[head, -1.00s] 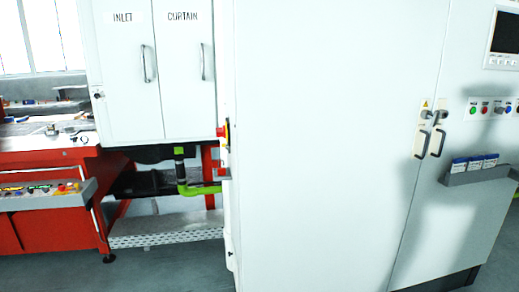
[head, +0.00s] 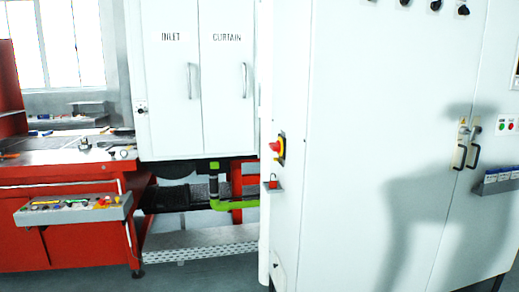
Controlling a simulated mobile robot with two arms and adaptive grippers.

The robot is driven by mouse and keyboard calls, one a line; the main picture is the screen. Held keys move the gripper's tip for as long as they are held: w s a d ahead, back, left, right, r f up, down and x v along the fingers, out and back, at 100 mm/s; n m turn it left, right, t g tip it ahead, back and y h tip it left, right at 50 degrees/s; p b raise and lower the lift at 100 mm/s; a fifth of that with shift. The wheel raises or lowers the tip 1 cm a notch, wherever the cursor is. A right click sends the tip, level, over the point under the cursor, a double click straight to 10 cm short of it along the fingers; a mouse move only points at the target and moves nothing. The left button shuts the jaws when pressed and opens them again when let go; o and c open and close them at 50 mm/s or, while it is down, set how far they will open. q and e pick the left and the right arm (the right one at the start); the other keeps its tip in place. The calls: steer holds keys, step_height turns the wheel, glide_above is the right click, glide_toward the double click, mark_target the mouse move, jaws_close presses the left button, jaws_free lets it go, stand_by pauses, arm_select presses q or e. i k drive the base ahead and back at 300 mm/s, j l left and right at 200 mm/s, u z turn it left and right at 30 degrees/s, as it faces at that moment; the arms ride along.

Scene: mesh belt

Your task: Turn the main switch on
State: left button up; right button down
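The likely main switch (head: 277,148) is a red rotary handle on a yellow plate. It sits on the left side face of the tall white cabinet (head: 360,150), seen at a steep angle, so I cannot tell its position. Just below it a small grey shelf or bracket with a red item (head: 272,184) sticks out from the same side. Neither of my grippers is in view. A shadow, perhaps of my own body, falls on the cabinet front.
Left of the cabinet stand white INLET and CURTAIN doors (head: 205,90) above a green pipe (head: 235,204). A red machine (head: 70,225) with a control panel (head: 75,208) stands further left. Door handles (head: 466,150) and buttons (head: 506,126) are at the right. Grey floor shows in front.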

mark_target(274, 147)
steer(key=i+j+z, duration=0.1)
steer(key=i+j, duration=0.4)
steer(key=j, duration=0.15)
steer(key=i+j+z, duration=0.15)
steer(key=j, duration=0.2)
steer(key=i+j, duration=0.3)
steer(key=i+j+z, duration=0.15)
steer(key=j, duration=0.25)
